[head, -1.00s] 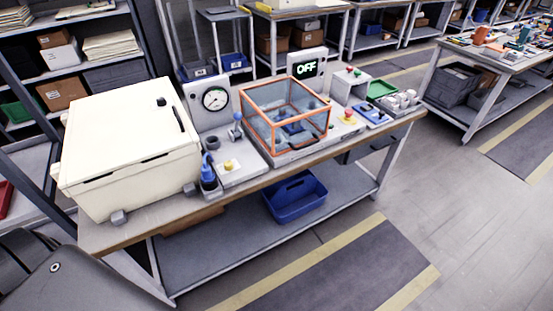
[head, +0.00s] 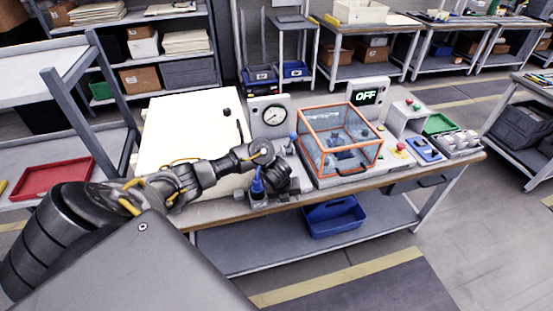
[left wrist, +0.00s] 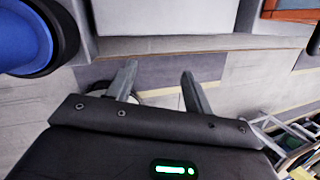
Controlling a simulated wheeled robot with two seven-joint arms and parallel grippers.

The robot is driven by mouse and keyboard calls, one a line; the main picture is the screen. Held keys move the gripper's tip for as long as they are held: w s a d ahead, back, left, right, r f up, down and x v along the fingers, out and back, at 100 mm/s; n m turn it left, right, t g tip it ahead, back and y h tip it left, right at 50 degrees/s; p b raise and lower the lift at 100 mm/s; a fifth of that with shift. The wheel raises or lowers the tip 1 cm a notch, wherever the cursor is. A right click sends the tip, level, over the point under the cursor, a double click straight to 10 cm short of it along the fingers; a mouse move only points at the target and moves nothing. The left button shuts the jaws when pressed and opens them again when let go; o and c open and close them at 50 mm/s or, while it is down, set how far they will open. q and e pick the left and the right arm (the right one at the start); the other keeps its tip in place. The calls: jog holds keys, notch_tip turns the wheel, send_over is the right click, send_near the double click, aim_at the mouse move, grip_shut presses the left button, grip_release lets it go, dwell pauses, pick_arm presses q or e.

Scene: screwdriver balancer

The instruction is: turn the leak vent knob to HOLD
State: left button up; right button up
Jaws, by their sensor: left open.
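My left arm reaches across from the left in the head view. Its gripper (head: 284,181) is at the bench's front edge, right of a small blue upright object (head: 257,186), and its fingers are not clear there. In the left wrist view the two fingers (left wrist: 158,68) are apart with nothing between them, and a blue round part (left wrist: 25,38) fills the top left corner. A small blue knob (head: 293,137) stands beside the round dial gauge (head: 274,115). I cannot read labels, so I cannot tell which control is the leak vent knob. My right gripper is out of view.
The white box (head: 180,130) stands at the left of the bench. An orange-framed clear enclosure (head: 340,140) stands right of the gripper, before a display (head: 368,96) reading OFF. A red button (head: 399,149) and a blue tray (head: 335,215) are farther right and below.

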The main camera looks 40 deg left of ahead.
pick_arm(q)
jog(key=w+a+r+m+y, duration=0.15)
jog(key=a+r+m, duration=0.25)
jog(key=a+r, duration=0.5)
jog(key=shift+y, duration=0.35)
jog(key=f+b, duration=0.1)
jog(key=w+f+b, duration=0.1)
jog(key=f, duration=0.1)
jog(key=f+b, duration=0.2)
jog(key=shift+w+d, duration=0.3)
jog(key=shift+w, duration=0.1)
jog(key=x, duration=0.3)
jog(key=shift+w+a+f, duration=0.1)
jog(key=shift+w, duration=0.15)
jog(key=shift+w+a+f, duration=0.15)
jog(key=shift+w+f, duration=0.05)
jog(key=shift+f, duration=0.3)
